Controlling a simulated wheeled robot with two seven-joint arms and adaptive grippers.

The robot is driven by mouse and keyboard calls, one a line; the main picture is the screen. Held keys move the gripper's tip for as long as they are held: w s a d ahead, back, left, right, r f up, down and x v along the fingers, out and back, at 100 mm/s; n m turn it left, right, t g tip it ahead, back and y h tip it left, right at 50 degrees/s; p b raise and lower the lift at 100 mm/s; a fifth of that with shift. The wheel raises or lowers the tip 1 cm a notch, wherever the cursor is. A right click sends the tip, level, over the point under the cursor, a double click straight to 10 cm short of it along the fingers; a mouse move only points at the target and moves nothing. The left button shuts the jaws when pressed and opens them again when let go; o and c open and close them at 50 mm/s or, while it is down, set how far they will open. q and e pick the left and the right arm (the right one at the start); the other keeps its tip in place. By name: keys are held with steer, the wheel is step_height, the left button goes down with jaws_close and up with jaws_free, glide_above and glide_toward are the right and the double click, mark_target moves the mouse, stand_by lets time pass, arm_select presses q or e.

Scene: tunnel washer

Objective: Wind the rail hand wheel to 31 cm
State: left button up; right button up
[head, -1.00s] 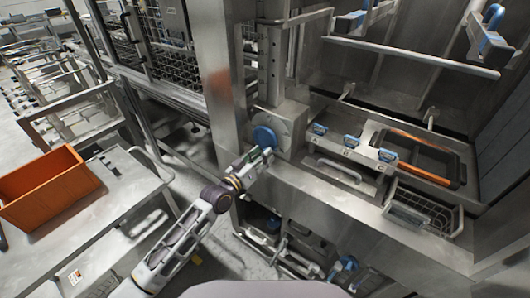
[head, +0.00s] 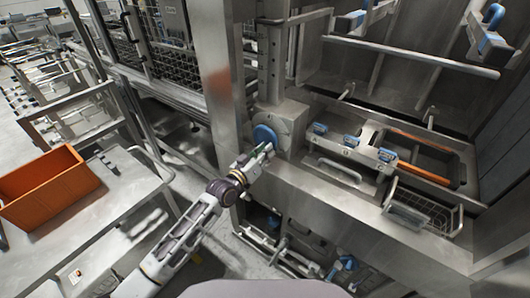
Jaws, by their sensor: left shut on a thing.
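The rail hand wheel is a blue disc (head: 264,136) on the front of a grey metal housing, at the foot of an upright slotted post (head: 270,60). My left gripper (head: 262,155) is at the wheel's lower edge, shut on the hand wheel or its handle. The fingers hide the exact point of contact. A reading in centimetres cannot be made out on the post. My right gripper is not in view.
Right of the wheel, a steel ledge carries several blue-topped levers (head: 352,141), an orange-edged tray (head: 425,160) and a wire basket (head: 422,212). An orange crate (head: 45,190) stands on a metal table (head: 110,215) at left. A thick steel pillar (head: 218,80) rises just left of the wheel.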

arm_select(q)
jaws_close()
steer(key=shift+w+a+f+m, duration=0.1)
steer(key=shift+a+f+m, duration=0.15)
steer(key=shift+m, duration=0.65)
steer(key=o, duration=0.9)
jaws_free()
steer(key=shift+f, duration=0.1)
steer(key=shift+d, duration=0.1)
steer(key=shift+s+a, duration=0.3)
steer(key=v, duration=1.1)
steer(key=shift+s, duration=0.1)
